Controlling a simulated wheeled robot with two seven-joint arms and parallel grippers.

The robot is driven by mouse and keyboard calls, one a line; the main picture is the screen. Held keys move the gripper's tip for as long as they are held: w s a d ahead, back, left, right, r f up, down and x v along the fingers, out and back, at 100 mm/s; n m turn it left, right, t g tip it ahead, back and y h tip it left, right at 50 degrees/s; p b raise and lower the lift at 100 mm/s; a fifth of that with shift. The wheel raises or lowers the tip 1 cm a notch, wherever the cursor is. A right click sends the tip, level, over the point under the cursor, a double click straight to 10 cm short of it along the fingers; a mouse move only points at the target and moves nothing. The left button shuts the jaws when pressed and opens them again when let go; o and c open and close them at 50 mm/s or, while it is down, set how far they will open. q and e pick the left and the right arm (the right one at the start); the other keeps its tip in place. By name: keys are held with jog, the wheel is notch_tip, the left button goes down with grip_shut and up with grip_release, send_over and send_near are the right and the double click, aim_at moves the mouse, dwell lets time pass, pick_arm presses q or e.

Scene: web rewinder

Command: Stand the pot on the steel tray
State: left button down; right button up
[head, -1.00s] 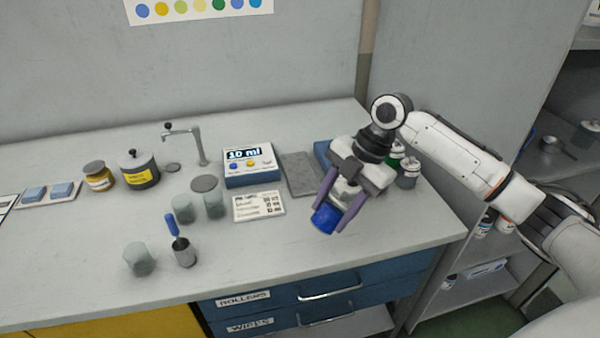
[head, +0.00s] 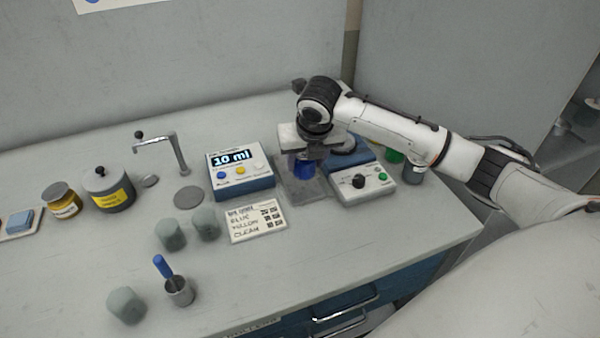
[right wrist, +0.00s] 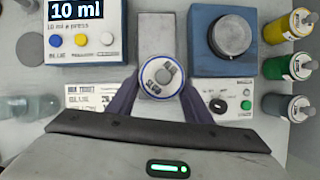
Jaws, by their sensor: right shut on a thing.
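The blue pot (head: 303,168) is between the fingers of my right gripper (head: 302,164), which is shut on it. In the right wrist view the pot (right wrist: 161,76) shows from above, with a pale round top with dark print and a blue rim. The steel tray (head: 309,192) is a flat grey rectangle on the bench; it also shows in the right wrist view (right wrist: 158,30). The pot is over the tray and looks upright. I cannot tell whether its base touches the tray. My left gripper is not in view.
The 10 ml dispenser (head: 240,177) stands left of the tray. A blue device (head: 365,155) and its control box (head: 363,186) stand close on the right. A printed card (head: 256,221) lies in front. Capped bottles (right wrist: 290,68) stand farther right.

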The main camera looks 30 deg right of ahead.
aim_at(305, 177)
jog(key=shift+f, duration=0.9)
notch_tip(305, 177, down, 3)
jog(key=shift+f, duration=0.35)
jog(key=o, duration=1.3)
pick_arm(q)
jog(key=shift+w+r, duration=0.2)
